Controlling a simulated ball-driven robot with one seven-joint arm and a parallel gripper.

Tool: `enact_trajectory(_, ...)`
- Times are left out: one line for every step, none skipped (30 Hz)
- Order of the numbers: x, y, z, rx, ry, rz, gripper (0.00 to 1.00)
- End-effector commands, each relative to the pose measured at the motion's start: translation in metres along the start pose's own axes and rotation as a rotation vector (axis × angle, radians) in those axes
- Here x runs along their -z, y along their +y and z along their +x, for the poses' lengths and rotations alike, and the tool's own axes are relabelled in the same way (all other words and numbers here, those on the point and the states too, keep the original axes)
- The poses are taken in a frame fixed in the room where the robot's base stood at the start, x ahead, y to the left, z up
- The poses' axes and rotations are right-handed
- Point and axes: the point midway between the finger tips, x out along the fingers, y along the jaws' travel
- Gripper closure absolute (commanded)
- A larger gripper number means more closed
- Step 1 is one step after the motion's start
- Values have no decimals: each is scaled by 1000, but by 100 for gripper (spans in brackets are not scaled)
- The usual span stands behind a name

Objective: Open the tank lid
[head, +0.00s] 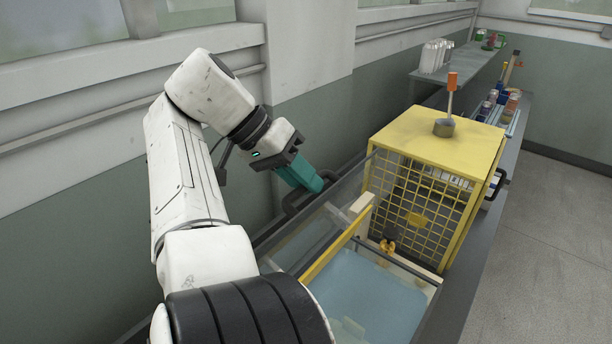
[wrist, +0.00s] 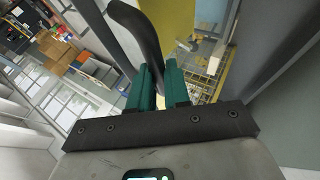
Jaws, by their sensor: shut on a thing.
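The tank (head: 365,285) with pale blue liquid stands at the lower middle of the head view, its inside partly uncovered. Its clear lid (head: 345,205) appears as a see-through panel tilted up along the tank's left side. A dark handle (head: 292,203) is by the lid's upper left edge, and its curved black bar shows in the wrist view (wrist: 135,32). My gripper (head: 314,185), with teal fingers, is shut on the handle. In the wrist view the fingers (wrist: 159,78) close around the bar's lower end. The exact contact is partly hidden.
A yellow mesh cage (head: 440,140) stands right behind the tank, with an orange-handled tool (head: 451,95) on top. A grey shelf (head: 455,72) holds white containers farther back. The wall is close on the left. Open floor (head: 560,220) lies to the right.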

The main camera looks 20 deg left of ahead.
Motion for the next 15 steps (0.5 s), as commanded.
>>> enact_trajectory(-11,-10,10,-1,-21,-24,100)
enact_trajectory(-11,-10,10,-1,-21,-24,100)
enact_trajectory(-11,-10,10,-1,-21,-24,100)
enact_trajectory(-11,-10,10,-1,-21,-24,100)
enact_trajectory(-11,-10,10,-1,-21,-24,100)
enact_trajectory(-10,-10,10,-1,-21,-24,100)
enact_trajectory(-10,-10,10,-1,-21,-24,100)
enact_trajectory(-10,-10,10,-1,-21,-24,100)
enact_trajectory(-10,-10,10,-2,-21,-24,80)
enact_trajectory(-10,-10,10,-2,-21,-24,78)
enact_trajectory(-10,-10,10,-2,-21,-24,75)
enact_trajectory(-10,-10,10,-2,-21,-24,71)
enact_trajectory(-10,-10,10,-2,-21,-24,68)
enact_trajectory(-10,-10,10,-2,-21,-24,65)
enact_trajectory(-10,-10,10,-2,-21,-24,61)
